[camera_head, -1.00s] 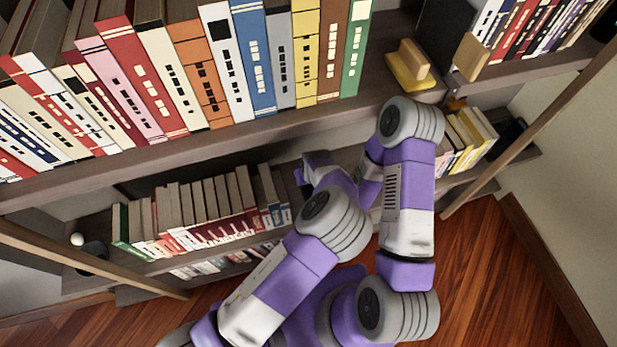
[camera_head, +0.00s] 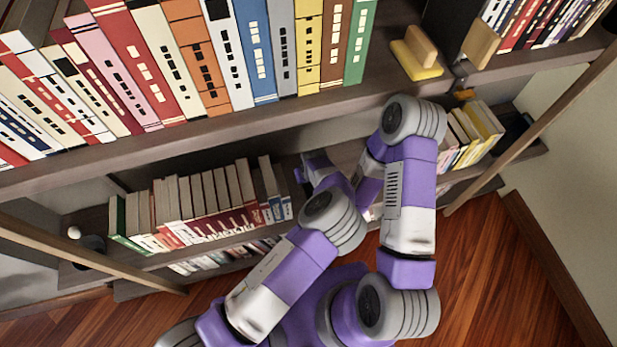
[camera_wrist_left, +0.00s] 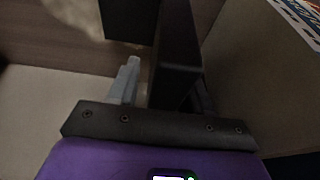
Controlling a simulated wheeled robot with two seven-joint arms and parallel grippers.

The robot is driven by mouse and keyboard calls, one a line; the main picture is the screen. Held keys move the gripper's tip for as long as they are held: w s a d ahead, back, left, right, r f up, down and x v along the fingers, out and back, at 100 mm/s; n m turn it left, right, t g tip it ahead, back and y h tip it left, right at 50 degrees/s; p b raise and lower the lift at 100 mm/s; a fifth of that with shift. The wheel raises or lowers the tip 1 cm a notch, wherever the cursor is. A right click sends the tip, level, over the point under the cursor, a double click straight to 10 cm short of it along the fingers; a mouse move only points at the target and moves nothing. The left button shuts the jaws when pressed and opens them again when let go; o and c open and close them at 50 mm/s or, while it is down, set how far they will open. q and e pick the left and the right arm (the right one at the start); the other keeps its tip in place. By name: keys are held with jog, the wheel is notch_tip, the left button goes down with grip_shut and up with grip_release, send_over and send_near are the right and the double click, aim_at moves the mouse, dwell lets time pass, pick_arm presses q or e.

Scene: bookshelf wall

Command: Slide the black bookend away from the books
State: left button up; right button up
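In the left wrist view a tall black upright panel (camera_wrist_left: 177,55), which looks like the black bookend, stands beside a tan flat surface, probably a book's cover. My left gripper (camera_wrist_left: 165,88) is around its near edge. A grey finger shows left of the panel with a narrow gap, and a dark finger is dimly seen on the right. It looks open; contact on the right is hard to judge. In the head view the arms reach to the middle shelf (camera_head: 345,155) right of the row of books (camera_head: 205,205). The bookend there and both gripper tips are hidden behind my arms.
Large books (camera_head: 265,50) fill the upper shelf. A yellow-and-wood bookend (camera_head: 417,58) and a dark panel (camera_head: 445,28) stand on its right. More books (camera_head: 470,135) stand right on the middle shelf. A slanted wooden post (camera_head: 535,105) bounds the right side.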

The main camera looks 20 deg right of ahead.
pick_arm(q)
grip_shut()
dwell(1.2)
